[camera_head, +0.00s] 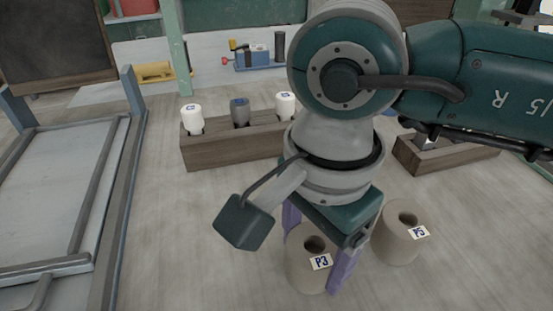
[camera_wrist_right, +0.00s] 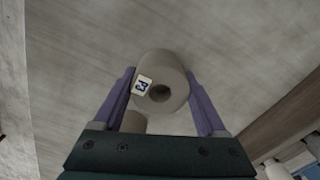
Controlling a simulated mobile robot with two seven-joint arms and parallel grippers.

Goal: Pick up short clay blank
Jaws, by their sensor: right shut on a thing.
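A beige clay blank labelled P3 (camera_head: 306,272), a cylinder with a round hole in its top, stands upright between the purple fingers of my right gripper (camera_head: 318,248). The gripper is shut on it from above, and the fingers sit on either side of it. In the right wrist view, the P3 blank (camera_wrist_right: 164,72) shows between the fingertips (camera_wrist_right: 160,90). I cannot tell whether its base touches the table. A second beige blank labelled P5 (camera_head: 393,240) stands just to the right, apart from it. My left gripper is out of view.
A wooden block (camera_head: 255,142) behind holds two white pieces and a grey one upright. A second wooden holder (camera_head: 465,156) stands at the right, partly behind my arm. A blue-grey framed rack (camera_head: 125,170) stands at the left. The table between rack and blanks is clear.

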